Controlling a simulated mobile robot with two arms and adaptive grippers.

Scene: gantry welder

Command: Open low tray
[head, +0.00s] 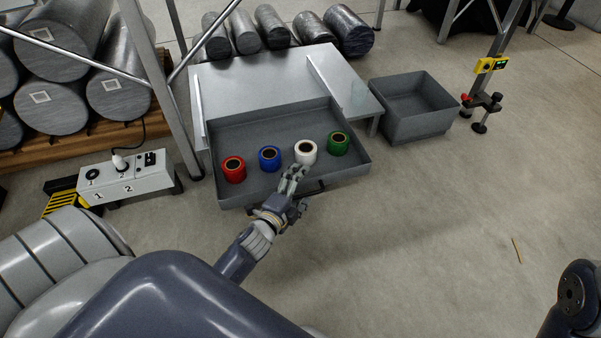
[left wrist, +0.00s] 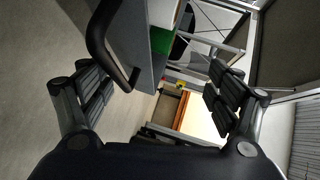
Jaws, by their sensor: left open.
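The low tray (head: 235,123) is a shallow grey drawer that sticks out toward me from under a grey metal table top (head: 262,78). In it stand a red roll (head: 233,170), a blue roll (head: 269,159), a white roll (head: 305,152) and a green roll (head: 338,144). My left gripper (head: 293,178) is at the tray's front wall, partly covering it. In the left wrist view its fingers (left wrist: 155,92) are spread, with nothing clasped between them. The dark bar handle (left wrist: 103,45) on the tray front is near the left finger; contact cannot be told. My right gripper is out of view.
A grey open bin (head: 415,107) stands right of the table. A numbered switch box (head: 127,178) and a metal leg (head: 172,110) are on the left. Metal cylinders (head: 275,27) lie behind.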

